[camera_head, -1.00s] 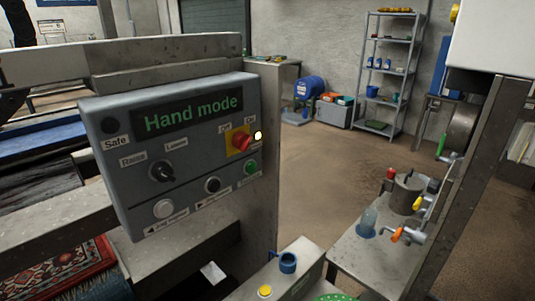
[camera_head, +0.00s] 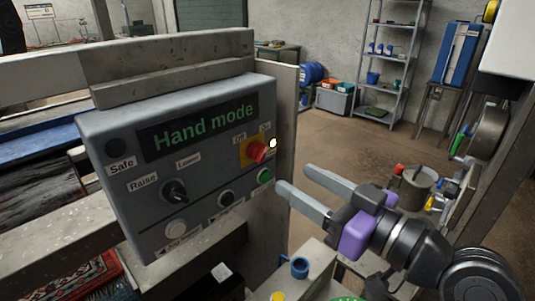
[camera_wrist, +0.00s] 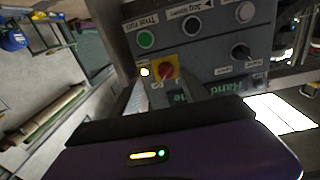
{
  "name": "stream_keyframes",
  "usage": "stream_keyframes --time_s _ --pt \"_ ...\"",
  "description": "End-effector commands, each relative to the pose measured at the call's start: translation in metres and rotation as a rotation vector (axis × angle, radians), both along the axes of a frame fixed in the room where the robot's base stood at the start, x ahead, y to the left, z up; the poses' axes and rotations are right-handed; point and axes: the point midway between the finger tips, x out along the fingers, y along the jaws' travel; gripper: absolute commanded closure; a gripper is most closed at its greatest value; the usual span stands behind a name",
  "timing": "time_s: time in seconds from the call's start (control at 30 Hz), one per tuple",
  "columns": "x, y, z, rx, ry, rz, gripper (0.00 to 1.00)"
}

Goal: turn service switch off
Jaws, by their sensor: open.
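The service switch (camera_head: 257,150) is a red knob on a yellow plate, with Off and On labels above it, at the right of the grey control panel (camera_head: 130,205). A small light (camera_head: 273,143) beside it is lit. My gripper (camera_head: 292,184) is open, to the right of the panel and a little below the knob in the head view, apart from it. In the wrist view the red switch (camera_wrist: 167,71) shows just beyond my fingers, with the lit lamp (camera_wrist: 144,72) beside it. The fingers hold nothing.
The panel display (camera_head: 197,131) reads "Hand mode". A black Raise/Lower knob (camera_head: 174,191), a green button (camera_head: 265,176), a black button (camera_head: 226,199) and a white button (camera_head: 176,229) are close by. A machine with a blue fitting (camera_head: 299,267) stands below my gripper.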

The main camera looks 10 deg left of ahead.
Motion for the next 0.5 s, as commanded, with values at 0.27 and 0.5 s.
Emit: stream_keyframes --time_s 0.27,0.5 --pt "0.006 0.016 0.019 -0.027 -0.028 0.045 0.47" --pt "0.029 0.046 0.019 -0.026 -0.027 0.045 0.47"
